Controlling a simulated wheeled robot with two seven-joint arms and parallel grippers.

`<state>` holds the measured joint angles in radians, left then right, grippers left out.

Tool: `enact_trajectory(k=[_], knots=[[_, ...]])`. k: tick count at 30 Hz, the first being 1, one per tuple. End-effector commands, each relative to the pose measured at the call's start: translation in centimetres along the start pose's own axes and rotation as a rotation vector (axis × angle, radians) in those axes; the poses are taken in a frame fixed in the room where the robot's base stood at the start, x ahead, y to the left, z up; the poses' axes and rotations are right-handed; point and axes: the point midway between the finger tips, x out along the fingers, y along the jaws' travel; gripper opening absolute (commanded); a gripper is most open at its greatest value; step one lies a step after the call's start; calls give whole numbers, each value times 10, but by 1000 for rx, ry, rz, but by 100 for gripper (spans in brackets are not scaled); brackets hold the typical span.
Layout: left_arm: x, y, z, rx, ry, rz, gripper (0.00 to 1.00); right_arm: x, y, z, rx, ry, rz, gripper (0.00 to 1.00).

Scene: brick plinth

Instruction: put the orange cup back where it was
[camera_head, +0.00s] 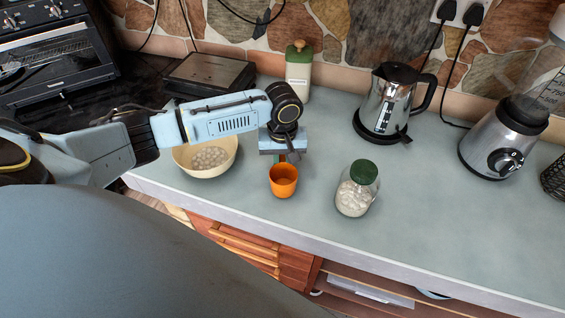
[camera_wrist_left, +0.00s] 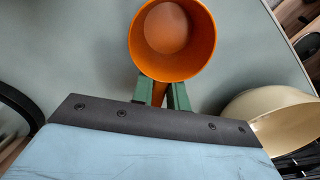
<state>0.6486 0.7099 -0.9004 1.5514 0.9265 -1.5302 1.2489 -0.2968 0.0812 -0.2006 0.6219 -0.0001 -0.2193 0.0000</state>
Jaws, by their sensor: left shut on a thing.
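The orange cup (camera_head: 284,182) is at the front part of the grey counter in the head view, between a cream bowl and a glass jar. It looks upright and empty, and it fills the top middle of the left wrist view (camera_wrist_left: 172,40). My left gripper (camera_head: 286,157) reaches it from behind, and its green fingers (camera_wrist_left: 163,93) are shut on the cup's handle side. I cannot tell whether the cup's base touches the counter. My right gripper is not in view.
The cream bowl (camera_head: 222,163) with pale round things stands close left. The glass jar (camera_head: 356,190) with a green lid stands right. A kettle (camera_head: 387,105), a blender (camera_head: 497,140) and a green-topped bottle (camera_head: 298,72) stand farther back. The counter's front edge is near the cup.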

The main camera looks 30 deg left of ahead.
Motion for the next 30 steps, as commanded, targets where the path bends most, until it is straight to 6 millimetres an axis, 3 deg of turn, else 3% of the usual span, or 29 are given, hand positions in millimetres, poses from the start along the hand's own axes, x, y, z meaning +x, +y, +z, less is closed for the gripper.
enact_trajectory(k=[12,13,18,26,30], knots=[[10,0,0,-1,1,0,0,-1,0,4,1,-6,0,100],[11,0,-1,-1,2,1,17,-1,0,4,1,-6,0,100],[10,0,-1,-1,2,1,37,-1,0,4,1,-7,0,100],[10,0,-1,0,2,1,37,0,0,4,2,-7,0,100],[0,0,-1,1,2,3,37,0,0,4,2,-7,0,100]])
